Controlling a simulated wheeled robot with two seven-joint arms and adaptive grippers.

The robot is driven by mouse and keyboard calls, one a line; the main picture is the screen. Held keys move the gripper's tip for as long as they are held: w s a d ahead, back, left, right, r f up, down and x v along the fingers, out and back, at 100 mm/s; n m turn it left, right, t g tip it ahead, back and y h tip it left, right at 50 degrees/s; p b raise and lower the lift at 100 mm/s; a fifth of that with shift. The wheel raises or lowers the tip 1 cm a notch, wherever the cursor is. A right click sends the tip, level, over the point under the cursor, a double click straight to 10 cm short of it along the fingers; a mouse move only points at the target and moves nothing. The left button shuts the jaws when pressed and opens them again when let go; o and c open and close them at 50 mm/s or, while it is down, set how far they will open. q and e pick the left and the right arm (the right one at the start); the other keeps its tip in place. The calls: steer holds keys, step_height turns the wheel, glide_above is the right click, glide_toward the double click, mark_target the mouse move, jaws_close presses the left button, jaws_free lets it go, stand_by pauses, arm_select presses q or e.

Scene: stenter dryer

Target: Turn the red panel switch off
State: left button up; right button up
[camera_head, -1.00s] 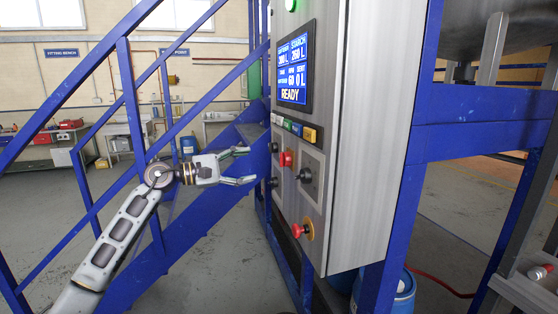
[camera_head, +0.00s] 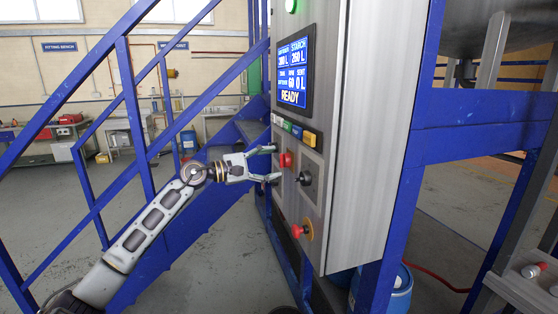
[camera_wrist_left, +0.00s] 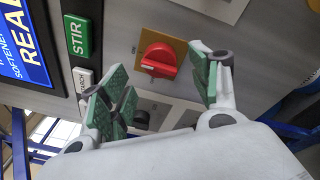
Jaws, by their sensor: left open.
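The red panel switch (camera_head: 285,160) is a red rotary knob on a yellow plate, on the front of the grey control cabinet (camera_head: 360,140). In the left wrist view the red knob (camera_wrist_left: 159,60) sits beyond the gap between my fingers, its handle roughly crosswise. My left gripper (camera_head: 274,163) is open and empty, its fingertips close to the panel beside the knob. In the left wrist view the green-padded fingers (camera_wrist_left: 160,90) stand apart on either side of it. I cannot tell whether they touch the panel. My right gripper is not in view.
A black knob (camera_head: 305,178) is right of the red switch, and a red mushroom button (camera_head: 300,230) is below. A row of coloured buttons (camera_head: 293,129) and a lit screen (camera_head: 295,70) are above. Blue stair rails (camera_head: 130,95) stand behind my arm.

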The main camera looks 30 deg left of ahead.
mark_target(284, 160)
arm_select(q)
steer(key=shift+p+x, duration=0.65)
steer(key=shift+x, duration=1.1)
steer(key=c, duration=1)
